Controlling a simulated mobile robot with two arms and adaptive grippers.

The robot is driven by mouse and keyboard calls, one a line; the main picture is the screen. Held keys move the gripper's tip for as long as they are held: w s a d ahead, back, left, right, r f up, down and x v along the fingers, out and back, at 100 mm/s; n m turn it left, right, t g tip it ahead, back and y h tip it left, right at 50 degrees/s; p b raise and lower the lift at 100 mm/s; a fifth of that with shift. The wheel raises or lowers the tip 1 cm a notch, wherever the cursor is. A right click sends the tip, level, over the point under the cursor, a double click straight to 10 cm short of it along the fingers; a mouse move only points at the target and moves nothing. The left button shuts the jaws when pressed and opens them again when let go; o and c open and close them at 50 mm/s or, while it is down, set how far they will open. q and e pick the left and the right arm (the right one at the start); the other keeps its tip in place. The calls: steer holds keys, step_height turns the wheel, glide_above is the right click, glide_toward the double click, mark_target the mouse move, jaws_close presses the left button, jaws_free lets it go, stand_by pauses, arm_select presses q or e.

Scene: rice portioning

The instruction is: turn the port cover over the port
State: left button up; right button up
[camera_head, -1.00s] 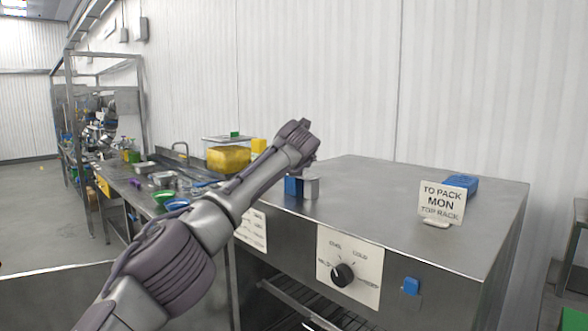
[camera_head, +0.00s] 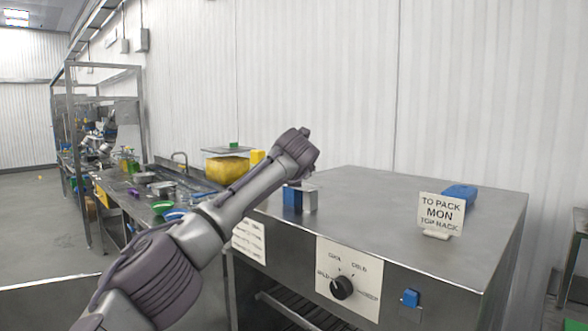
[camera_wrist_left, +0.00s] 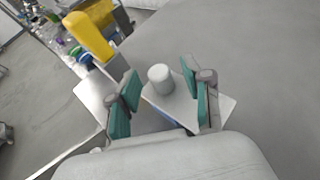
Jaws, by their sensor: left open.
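My left gripper (camera_wrist_left: 160,82) is open in the left wrist view. Its two teal finger pads stand on either side of a pale round knob (camera_wrist_left: 161,77), with gaps between pads and knob. The knob rises from a light flat plate (camera_wrist_left: 218,103), which may be the port cover. I cannot make out the port. In the head view my left wrist hangs over a small blue-and-grey block (camera_head: 309,202) on the near left of the steel cabinet top (camera_head: 365,205). The fingers are mostly hidden there. My right gripper is not in view.
A white sign (camera_head: 440,213) and a blue object (camera_head: 459,193) stand at the cabinet's right. A dial (camera_head: 342,288) and a blue button (camera_head: 410,297) are on its front. The cabinet's middle is clear.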

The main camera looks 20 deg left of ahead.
arm_select(q)
steer(key=v, duration=1)
steer(key=shift+s, duration=0.2)
steer(key=shift+r, duration=0.1)
